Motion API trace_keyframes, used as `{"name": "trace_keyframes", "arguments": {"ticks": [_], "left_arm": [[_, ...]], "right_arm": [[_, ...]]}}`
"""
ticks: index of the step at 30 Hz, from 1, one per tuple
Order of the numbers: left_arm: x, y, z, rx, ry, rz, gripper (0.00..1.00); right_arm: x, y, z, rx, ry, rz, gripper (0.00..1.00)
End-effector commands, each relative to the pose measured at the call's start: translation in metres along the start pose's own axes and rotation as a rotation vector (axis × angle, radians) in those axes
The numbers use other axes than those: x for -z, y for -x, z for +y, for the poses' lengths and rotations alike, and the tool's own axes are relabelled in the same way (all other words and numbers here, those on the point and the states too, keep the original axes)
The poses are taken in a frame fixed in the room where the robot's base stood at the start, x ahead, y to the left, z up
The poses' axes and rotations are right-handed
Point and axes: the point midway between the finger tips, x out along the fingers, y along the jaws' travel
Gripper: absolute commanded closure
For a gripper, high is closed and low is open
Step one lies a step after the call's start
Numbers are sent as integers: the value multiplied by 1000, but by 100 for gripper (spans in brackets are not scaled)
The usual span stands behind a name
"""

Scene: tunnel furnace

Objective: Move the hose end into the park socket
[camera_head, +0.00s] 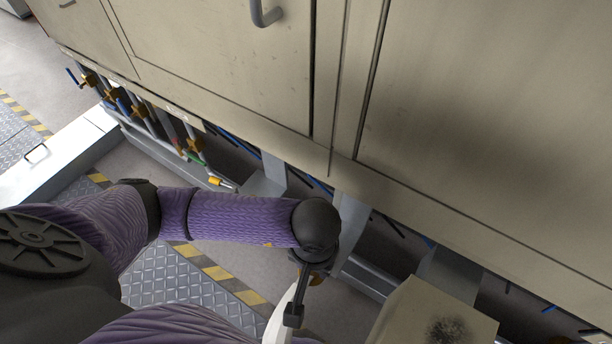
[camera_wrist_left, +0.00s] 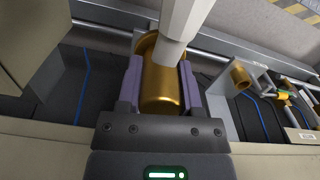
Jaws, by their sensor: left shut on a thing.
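My left gripper (camera_wrist_left: 160,80) is shut on the brass hose end (camera_wrist_left: 162,92), with a purple-padded finger on each side of it. A pale hose (camera_wrist_left: 181,22) runs up from the brass piece. A wider brass ring (camera_wrist_left: 146,44) shows behind the hose end; I cannot tell whether they touch. A short open brass tube (camera_wrist_left: 240,76), which looks like a socket, sits on a grey bracket to the right, apart from the hose end. In the head view my left gripper (camera_head: 296,308) is low at the centre, beside the white hose (camera_head: 279,322). My right gripper is not in view.
A large beige furnace casing (camera_head: 220,60) overhangs the work area. Pipes with brass valves (camera_head: 150,115) run below it at the left. A beige box with a dark scorched spot (camera_head: 420,312) stands at the lower right. Striped floor plates (camera_head: 185,285) lie below my arm.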

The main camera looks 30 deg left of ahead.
Motion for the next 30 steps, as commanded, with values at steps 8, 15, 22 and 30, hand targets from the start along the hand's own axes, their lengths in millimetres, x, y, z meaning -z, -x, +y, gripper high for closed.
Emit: {"name": "trace_keyframes", "arguments": {"ticks": [8,15,22,30], "left_arm": [[39,-11,7,-2,2,-1,100],[71,-17,12,-2,3,-2,100],[81,-31,13,-1,0,-3,100],[81,-36,13,-1,1,0,100]], "right_arm": [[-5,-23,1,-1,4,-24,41],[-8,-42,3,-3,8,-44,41],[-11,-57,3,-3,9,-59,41],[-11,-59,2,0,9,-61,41]]}}
